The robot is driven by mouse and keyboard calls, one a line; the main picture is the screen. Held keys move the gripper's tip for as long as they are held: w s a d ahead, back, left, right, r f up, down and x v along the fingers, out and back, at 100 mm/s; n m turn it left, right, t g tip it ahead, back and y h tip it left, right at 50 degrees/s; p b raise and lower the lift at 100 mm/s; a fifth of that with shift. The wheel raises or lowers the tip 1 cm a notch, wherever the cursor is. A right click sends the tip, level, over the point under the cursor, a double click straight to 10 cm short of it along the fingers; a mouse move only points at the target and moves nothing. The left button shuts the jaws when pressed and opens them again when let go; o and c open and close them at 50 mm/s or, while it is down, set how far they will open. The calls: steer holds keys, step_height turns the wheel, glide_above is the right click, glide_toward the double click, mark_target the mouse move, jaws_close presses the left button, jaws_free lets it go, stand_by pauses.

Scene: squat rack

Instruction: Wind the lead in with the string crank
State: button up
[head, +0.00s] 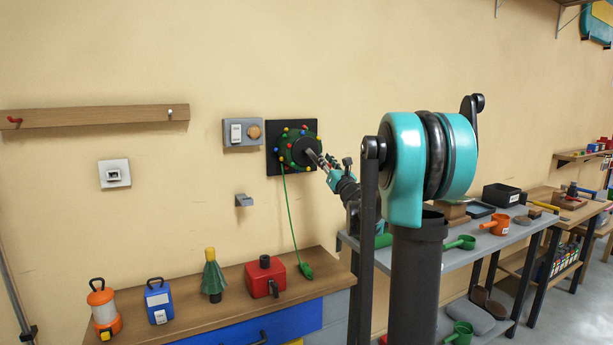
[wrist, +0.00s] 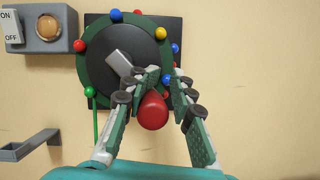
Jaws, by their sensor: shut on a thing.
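The string crank (head: 297,147) is on the wall, a black square plate with a dark round drum, a green rim and coloured balls. In the wrist view, the crank drum (wrist: 100,62) fills the upper middle, with a grey crank arm (wrist: 119,62) across it. The green lead (head: 290,220) hangs from the drum's lower left to a green end piece (head: 307,271) by the bench top. My gripper (head: 325,162) is at the crank's right side. In the wrist view, my gripper (wrist: 161,80) is shut on the red crank handle (wrist: 152,112); the fingers partly hide its joint with the arm.
A grey switch box (head: 242,133) is just left of the crank. A small grey bracket (head: 243,200) juts out below it. The wooden bench (head: 225,297) below holds a red box (head: 265,277), a green tree shape, a blue container and an orange lantern. A grey table stands right.

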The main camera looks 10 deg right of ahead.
steer(key=shift+o, duration=0.6)
steer(key=shift+d+f, duration=0.1)
steer(key=shift+f, duration=0.35)
steer(key=o, duration=0.7)
steer(key=shift+d+f, duration=0.1)
steer(key=shift+f, duration=0.05)
steer(key=shift+s+d, duration=0.3)
steer(key=shift+s, duration=0.8)
steer(key=shift+s+d, duration=0.35)
steer(key=shift+s, duration=0.75)
steer(key=shift+s+d, duration=0.3)
steer(key=shift+s, duration=0.8)
